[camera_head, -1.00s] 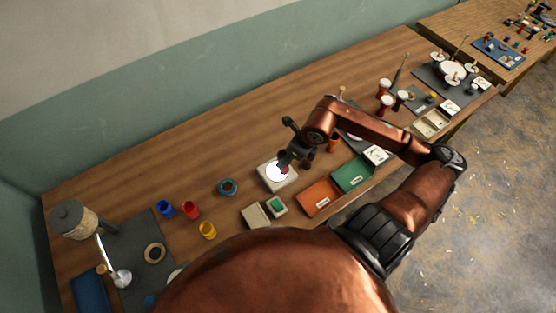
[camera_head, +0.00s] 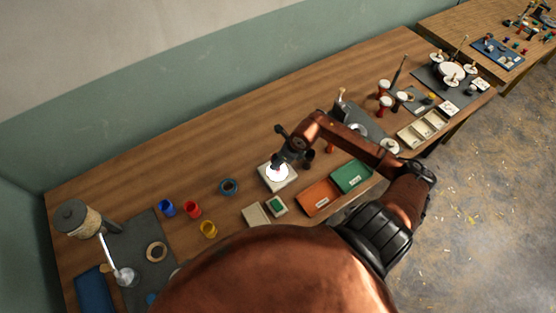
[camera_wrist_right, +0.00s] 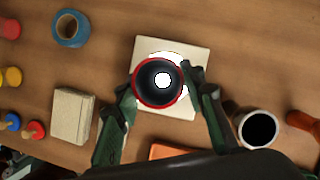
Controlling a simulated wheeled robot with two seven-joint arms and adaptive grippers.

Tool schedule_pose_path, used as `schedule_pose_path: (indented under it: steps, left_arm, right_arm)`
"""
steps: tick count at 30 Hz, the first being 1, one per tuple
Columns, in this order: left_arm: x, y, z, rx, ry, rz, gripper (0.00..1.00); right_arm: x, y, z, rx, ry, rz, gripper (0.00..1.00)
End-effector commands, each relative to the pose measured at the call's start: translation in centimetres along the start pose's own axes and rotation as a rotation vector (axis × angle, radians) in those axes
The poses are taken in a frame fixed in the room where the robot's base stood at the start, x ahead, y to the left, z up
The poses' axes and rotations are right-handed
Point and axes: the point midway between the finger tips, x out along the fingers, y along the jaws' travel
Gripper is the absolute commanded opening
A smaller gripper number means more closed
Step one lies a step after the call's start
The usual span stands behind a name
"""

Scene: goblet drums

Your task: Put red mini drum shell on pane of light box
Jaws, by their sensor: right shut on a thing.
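The red mini drum shell (camera_wrist_right: 138,97) shows in the right wrist view as a red rim around a dark inside, with a bright spot at its centre. My right gripper (camera_wrist_right: 165,96) is shut on it, one finger on each side. In the head view, my right gripper (camera_head: 278,160) is over the light box (camera_head: 289,184), and the shell is mostly hidden. The light box is a pale square block, also in the wrist view (camera_wrist_right: 197,58), with a glowing white round pane (camera_head: 275,175). The shell overlaps the pane in the wrist view; I cannot tell whether they touch. My left gripper is not in view.
A dark-mouthed pale cup (camera_wrist_right: 258,128) stands right of the light box in the wrist view. Orange (camera_head: 318,200) and green (camera_head: 351,177) trays sit at the front edge. The table behind the box is clear.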

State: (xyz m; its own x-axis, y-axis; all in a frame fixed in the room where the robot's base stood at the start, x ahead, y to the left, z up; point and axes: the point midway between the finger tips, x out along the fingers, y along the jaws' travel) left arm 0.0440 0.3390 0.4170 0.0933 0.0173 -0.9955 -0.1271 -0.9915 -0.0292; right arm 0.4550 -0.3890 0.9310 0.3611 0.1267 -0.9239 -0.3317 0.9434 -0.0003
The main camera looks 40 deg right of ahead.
Motion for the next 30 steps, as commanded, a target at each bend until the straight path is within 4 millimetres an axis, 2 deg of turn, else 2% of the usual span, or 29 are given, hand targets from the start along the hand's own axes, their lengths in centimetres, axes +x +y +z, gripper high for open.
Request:
schedule_pose_path:
  steps: [3, 4, 11, 19, 23, 26, 30]
  left_arm:
    - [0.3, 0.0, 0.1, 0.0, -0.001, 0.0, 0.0]
    - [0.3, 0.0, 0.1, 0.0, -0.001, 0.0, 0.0]
    - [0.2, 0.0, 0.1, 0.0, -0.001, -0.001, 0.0]
    - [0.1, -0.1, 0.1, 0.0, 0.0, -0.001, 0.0]
    - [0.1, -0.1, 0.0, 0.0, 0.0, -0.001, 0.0]
    - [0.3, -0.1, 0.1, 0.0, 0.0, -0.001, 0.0]
    - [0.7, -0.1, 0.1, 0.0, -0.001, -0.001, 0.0]
  right_arm:
    - [0.3, 0.0, -0.1, 0.0, 0.0, 0.0, 0.13]
    - [0.2, 0.0, -0.1, 0.0, 0.0, 0.0, 0.39]
    - [0.2, 0.0, -0.1, 0.0, 0.0, 0.0, 0.54]
    - [0.1, 0.0, -0.1, 0.0, 0.0, 0.0, 0.55]
    - [-0.6, -0.1, 0.0, -0.001, 0.0, -0.002, 0.55]
    - [-2.0, -0.1, -0.1, -0.004, 0.001, -0.003, 0.55]
    - [-4.9, -0.1, -0.1, -0.005, 0.001, -0.005, 0.55]
